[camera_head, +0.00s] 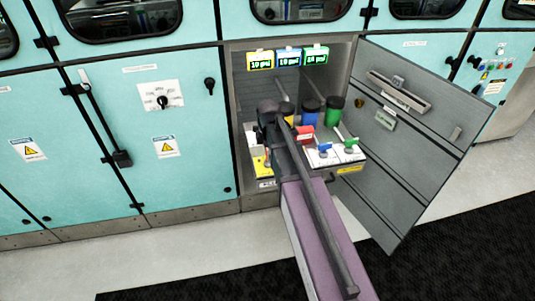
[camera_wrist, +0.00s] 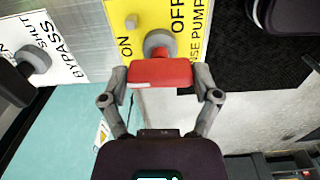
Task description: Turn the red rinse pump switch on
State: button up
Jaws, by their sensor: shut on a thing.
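In the wrist view, the red switch handle (camera_wrist: 160,73) sits on a round grey base in front of a yellow plate (camera_wrist: 193,50) lettered ON, OFF and "...NSE PUMP". ON is at the picture's left of the base and OFF at the upper right. My gripper (camera_wrist: 160,80) is shut on the red handle, one finger at each end. I cannot tell exactly which mark the handle points to. In the head view, my gripper (camera_head: 268,112) is inside the open cabinet, and my arm hides the switch. Part of a yellow plate (camera_head: 260,166) shows beside it.
A white BYPASS/SHUT plate (camera_wrist: 62,50) with a dark knob is left in the wrist view. In the head view, a blue valve (camera_head: 323,150), a green valve (camera_head: 351,143) and a red block (camera_head: 304,133) stand close right. The grey cabinet door (camera_head: 420,125) hangs open at right.

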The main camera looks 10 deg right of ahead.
jog(key=shift+n, duration=0.3)
jog(key=o, duration=1)
jog(key=shift+c, duration=0.2)
